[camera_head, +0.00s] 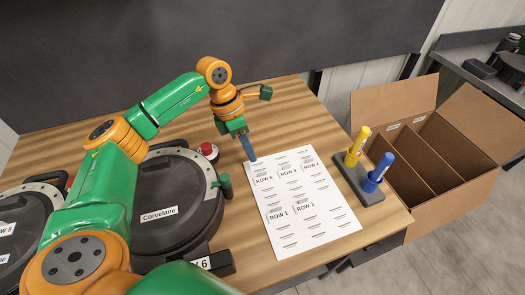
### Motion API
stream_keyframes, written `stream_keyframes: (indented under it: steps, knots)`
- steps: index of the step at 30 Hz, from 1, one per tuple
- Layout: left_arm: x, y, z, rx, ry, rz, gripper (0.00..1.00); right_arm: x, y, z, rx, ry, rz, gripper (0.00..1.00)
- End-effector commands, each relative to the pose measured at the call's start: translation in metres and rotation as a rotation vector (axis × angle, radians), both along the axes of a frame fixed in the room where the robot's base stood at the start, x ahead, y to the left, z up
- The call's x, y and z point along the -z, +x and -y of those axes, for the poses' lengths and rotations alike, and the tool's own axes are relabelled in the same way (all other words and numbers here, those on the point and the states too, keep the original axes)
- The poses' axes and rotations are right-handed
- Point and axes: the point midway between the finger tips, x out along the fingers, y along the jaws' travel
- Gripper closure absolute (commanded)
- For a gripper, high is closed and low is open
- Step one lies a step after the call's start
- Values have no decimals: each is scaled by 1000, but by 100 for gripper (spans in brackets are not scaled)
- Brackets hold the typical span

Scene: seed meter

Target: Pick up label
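A white label sheet (325,222) lies flat on the wooden table. Labels on it read ROW 6 (263,178), ROW 4 (288,171), ROW 2 (311,164), ROW 1 (279,212) and ROW 3 (305,206). My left gripper (250,156) points down at the sheet's upper left corner, just above the ROW 6 label. Its blue-grey fingers overlap in this view, so I cannot tell whether they are apart, and no label shows between them. My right gripper is not in view.
A round black seed meter marked Corvelane (160,238) stands left of the sheet; another (20,235), labelled ROW 5, is at far left. A grey holder (362,190) bears a yellow marker (357,146) and a blue marker (378,172). A divided cardboard box (385,105) stands right of the table.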

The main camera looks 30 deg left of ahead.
Motion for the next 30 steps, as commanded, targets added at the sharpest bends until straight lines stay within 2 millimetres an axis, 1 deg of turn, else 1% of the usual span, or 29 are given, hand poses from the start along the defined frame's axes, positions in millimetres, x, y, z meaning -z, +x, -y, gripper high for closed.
stream_keyframes:
  steps: [2,5,8,10,12,15,20,22,30]
  knots:
    - [3,0,1,1,0,-3,86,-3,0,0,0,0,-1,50]
    - [15,1,6,2,-1,-5,86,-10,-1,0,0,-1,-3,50]
    - [29,4,13,2,-1,-7,86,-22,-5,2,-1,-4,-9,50]
    - [43,7,19,1,-2,-6,86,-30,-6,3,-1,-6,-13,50]
    - [57,8,21,0,-1,-4,86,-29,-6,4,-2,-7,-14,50]
    - [66,9,23,1,-1,-3,86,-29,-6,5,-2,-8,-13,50]
    - [68,9,23,0,-1,-1,86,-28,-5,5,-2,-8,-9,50]
    - [67,9,23,0,-1,-1,100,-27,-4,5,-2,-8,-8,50]
    - [67,9,23,0,-1,-1,100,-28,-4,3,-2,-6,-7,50]
